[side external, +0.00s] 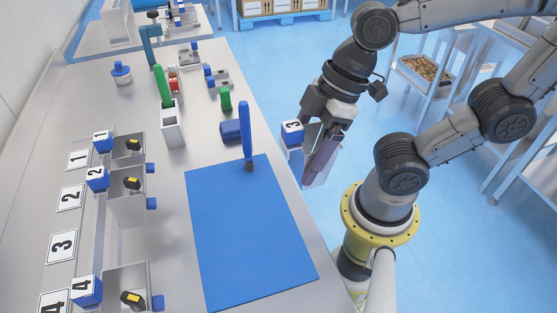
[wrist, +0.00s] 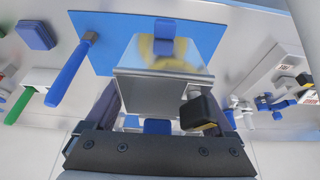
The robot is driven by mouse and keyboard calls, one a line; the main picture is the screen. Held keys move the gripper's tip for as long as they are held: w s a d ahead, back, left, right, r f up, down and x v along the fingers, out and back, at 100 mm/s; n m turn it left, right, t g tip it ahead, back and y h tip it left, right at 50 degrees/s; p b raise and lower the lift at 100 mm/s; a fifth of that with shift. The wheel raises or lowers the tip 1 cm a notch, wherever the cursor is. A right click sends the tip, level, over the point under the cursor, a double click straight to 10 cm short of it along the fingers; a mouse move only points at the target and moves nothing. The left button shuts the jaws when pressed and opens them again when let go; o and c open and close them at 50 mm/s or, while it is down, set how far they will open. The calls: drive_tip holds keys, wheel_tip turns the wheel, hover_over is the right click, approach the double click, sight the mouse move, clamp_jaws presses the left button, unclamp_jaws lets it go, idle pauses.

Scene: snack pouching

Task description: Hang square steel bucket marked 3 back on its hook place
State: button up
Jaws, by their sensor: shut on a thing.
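The square steel bucket marked 3 (side external: 319,133) is held in my gripper (side external: 316,150), off the right edge of the bench and above the floor. Its blue block with the number 3 faces left. In the wrist view the steel bucket (wrist: 150,88) fills the middle, with a blue block on its far side and a black and yellow part at its right. My gripper is shut on it; the exact contact is partly hidden. The number card 3 (side external: 62,244) lies at the left of the bench, beside an empty stretch of rail between bucket 2 (side external: 122,208) and bucket 4 (side external: 125,282).
Bucket 1 (side external: 124,146) hangs farther up the row. A blue mat (side external: 245,235) lies between the row and my arm. A blue-handled brush (side external: 246,130), a blue block (side external: 231,131) and a steel holder (side external: 172,127) with a green-handled tool stand near its far end.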

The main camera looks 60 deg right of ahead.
drive_tip(key=shift+s+d+r, duration=0.15)
drive_tip(key=shift+s+d, duration=0.05)
drive_tip(key=shift+s, duration=0.1)
drive_tip(key=shift+w+a+r, duration=0.15)
drive_tip(key=shift+w+a, duration=0.05)
drive_tip(key=shift+w, duration=0.1)
drive_tip(key=w+a, duration=0.7)
drive_tip(key=a, duration=0.3)
drive_tip(key=w+a+f, duration=0.1)
drive_tip(key=w+a, duration=0.6)
drive_tip(key=a, duration=0.3)
drive_tip(key=shift+w, duration=0.3)
drive_tip(key=shift+w+a+f, duration=0.1)
drive_tip(key=shift+f, duration=0.05)
